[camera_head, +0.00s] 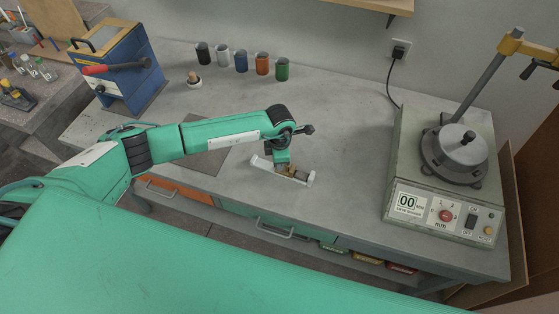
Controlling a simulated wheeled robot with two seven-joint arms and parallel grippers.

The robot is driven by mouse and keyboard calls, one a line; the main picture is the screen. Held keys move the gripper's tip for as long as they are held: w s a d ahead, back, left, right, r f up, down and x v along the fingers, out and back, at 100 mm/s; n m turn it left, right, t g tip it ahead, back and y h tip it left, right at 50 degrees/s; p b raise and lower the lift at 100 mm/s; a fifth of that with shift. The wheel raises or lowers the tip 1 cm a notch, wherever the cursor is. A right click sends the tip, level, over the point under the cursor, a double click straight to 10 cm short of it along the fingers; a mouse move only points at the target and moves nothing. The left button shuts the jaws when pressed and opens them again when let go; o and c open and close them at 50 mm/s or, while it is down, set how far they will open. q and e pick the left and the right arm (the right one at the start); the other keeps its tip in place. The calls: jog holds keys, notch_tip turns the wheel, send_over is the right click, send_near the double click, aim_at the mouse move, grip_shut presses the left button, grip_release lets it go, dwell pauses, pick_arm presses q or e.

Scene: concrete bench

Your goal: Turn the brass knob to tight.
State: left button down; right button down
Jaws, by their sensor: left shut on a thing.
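The brass knob (299,175) shows only as a small brass patch on a low whitish fixture (264,167) with raised ends, on the grey bench. My left gripper (284,168) comes down over the middle of this fixture from above. It is shut on the brass knob, and its fingers and wrist hide most of it. Any tight mark or pointer is too small or hidden to read. My right gripper is not in view.
A machine (440,175) with a round metal lid and control panel stands at right. Several coloured cups (241,62) stand at the back. A blue device (128,72) with a red-handled lever stands at left. The bench (345,150) is clear between fixture and machine.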

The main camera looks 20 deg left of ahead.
pick_arm(q)
jog(key=m+b, duration=0.1)
jog(key=b, duration=0.1)
jog(key=m+b, duration=0.2)
jog(key=b, duration=0.1)
jog(key=shift+f, duration=0.25)
jog(key=shift+r+m+b, duration=0.2)
jog(key=shift+m+b, duration=0.35)
jog(key=shift+m, duration=0.15)
jog(key=c, duration=1.4)
grip_release()
jog(key=shift+o, duration=0.2)
jog(key=shift+r, duration=0.1)
notch_tip(320, 180, up, 14)
jog(key=b, duration=0.3)
jog(key=shift+b, duration=0.3)
